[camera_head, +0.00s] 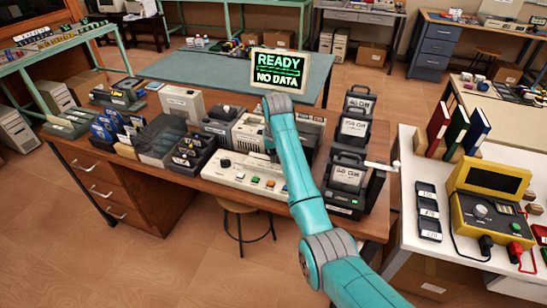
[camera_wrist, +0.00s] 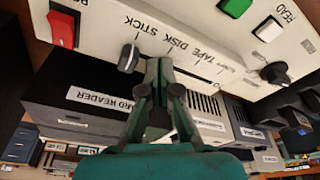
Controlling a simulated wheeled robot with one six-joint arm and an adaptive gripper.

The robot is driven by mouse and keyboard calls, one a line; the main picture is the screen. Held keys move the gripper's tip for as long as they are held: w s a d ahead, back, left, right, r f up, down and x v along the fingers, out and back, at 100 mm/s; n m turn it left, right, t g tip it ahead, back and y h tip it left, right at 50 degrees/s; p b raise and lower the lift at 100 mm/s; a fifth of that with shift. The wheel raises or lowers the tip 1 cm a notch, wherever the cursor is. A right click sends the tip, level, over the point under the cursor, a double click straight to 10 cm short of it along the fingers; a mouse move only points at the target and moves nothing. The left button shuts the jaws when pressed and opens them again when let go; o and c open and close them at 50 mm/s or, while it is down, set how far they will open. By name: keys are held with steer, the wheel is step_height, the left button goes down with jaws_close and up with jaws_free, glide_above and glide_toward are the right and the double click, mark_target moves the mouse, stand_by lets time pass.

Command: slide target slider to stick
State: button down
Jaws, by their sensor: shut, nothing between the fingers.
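The cream console (camera_head: 225,170) sits at the front of the wooden bench. In the wrist view its panel (camera_wrist: 105,20) appears upside down, with labels including STICK, DISK and TAPE in a row. The slider's dark, light-edged knob (camera_wrist: 128,58) is at the STICK end, close to the STICK tick mark. My gripper (camera_wrist: 158,66) is shut and empty, its tips just right of the knob on the DISK side. I cannot tell whether they touch it. In the head view my teal arm hides the slider, and my gripper is mostly hidden too.
A red rocker switch (camera_wrist: 62,27), a green button (camera_wrist: 235,7) and a black dial (camera_wrist: 275,73) are on the same panel. The card reader (camera_wrist: 95,103) stands behind the console. A sign (camera_head: 277,70) reads READY, NO DATA. Black drive units (camera_head: 347,180) stand right of my arm.

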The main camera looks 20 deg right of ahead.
steer(key=shift+w+a, duration=0.1)
step_height(320, 180, up, 7)
stand_by(0.8)
stand_by(0.4)
